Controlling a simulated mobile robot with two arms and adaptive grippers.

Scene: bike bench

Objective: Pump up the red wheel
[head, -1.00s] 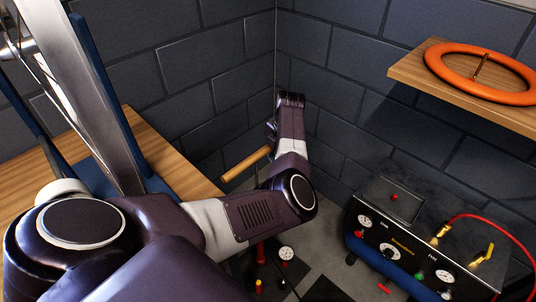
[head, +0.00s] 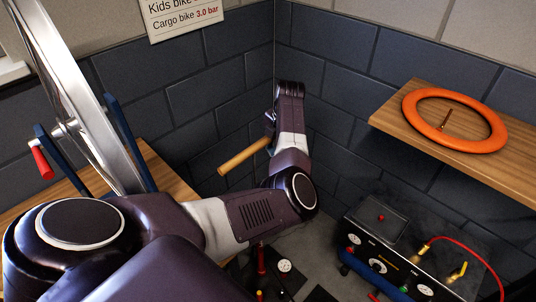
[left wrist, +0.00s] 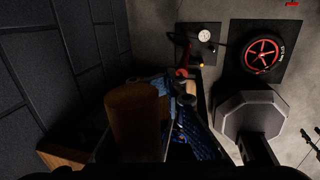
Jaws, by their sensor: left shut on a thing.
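My left arm reaches across the head view, and its gripper (head: 271,130) is shut on a wooden bar handle (head: 240,159) by the corner. The handle fills the near part of the left wrist view (left wrist: 132,118). Below it stands a floor pump with a red barrel (head: 261,262) and a white round gauge (head: 285,266); the gauge also shows in the left wrist view (left wrist: 206,35). My arm hides the link between handle and barrel. The red wheel (left wrist: 262,54), with a black tyre, lies on a dark mat in the left wrist view. My right gripper is not seen.
An orange ring (head: 408,112) lies on a wooden wall shelf (head: 390,118) at right. Below is a black compressor (head: 365,232) with a red hose (head: 468,244). A wooden bench (head: 172,172) stands at left. A grey octagonal block (left wrist: 250,115) is near the wheel.

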